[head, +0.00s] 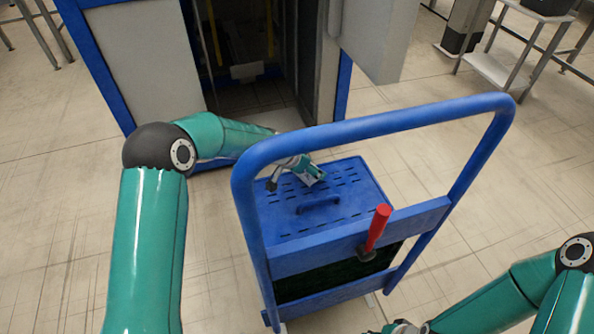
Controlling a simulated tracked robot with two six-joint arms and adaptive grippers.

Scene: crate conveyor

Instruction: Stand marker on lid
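A red marker (378,228), an upright red rod on a dark grey-green base, stands slightly tilted at the near side of the blue cart, in front of the cart's blue crossbar. The blue slotted lid (345,185) with a raised blue handle lies flat on the cart's crate. My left gripper (296,184) is over the far left part of the lid, behind the lid handle; its fingers look spread, with nothing clearly between them. Whether it touches the lid is unclear. My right gripper (400,328) shows only partly at the bottom edge, away from the marker.
The cart's tall blue push handle (375,130) arches around the lid and marker, between my two arms. A blue-framed cabinet (150,65) with a dark opening stands behind. Metal tables (510,70) are at the far right.

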